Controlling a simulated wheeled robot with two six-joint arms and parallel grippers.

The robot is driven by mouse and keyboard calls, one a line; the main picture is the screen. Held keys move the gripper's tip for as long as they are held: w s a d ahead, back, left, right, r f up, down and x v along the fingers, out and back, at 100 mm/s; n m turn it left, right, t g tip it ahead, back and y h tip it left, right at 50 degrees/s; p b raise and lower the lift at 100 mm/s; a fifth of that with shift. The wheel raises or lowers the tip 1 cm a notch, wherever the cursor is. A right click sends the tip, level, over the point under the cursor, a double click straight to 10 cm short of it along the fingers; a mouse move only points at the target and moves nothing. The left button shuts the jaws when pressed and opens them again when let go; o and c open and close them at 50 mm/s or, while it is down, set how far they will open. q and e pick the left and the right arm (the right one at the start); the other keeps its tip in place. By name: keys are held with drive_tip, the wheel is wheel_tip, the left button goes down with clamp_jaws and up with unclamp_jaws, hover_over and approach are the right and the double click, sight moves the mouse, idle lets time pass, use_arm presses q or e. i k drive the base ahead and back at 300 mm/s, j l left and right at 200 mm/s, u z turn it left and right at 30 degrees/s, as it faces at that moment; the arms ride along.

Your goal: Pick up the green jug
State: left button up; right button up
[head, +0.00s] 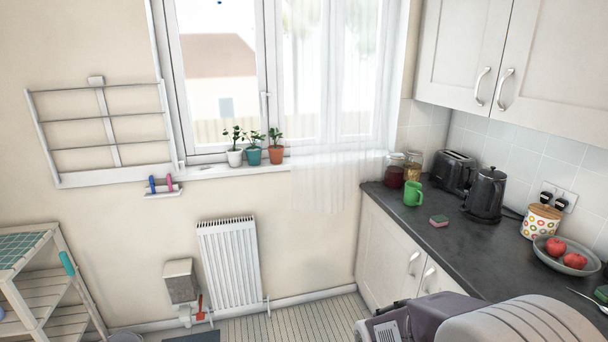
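A green jug (413,194) stands upright on the dark counter (440,235), near its far left end. Its handle points to the left. Two glass jars stand just behind it, and a sponge (438,221) lies to its front right. Neither of my grippers shows in the head view, so nothing of mine is seen touching the jug.
A black toaster (453,171) and a black kettle (486,194) stand right of the jug. A dotted canister (540,221) and a bowl (564,257) with red fruit are further right. Wall cabinets (520,58) hang above. The counter's front edge beside the jug is clear.

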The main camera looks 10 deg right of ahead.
sight(413, 189)
drive_tip(key=i+z, duration=0.3)
drive_tip(key=i+j+z, duration=0.15)
drive_tip(key=i+z, duration=0.15)
drive_tip(key=i, duration=0.2)
drive_tip(key=i+j+z, duration=0.3)
drive_tip(key=i+l, duration=0.1)
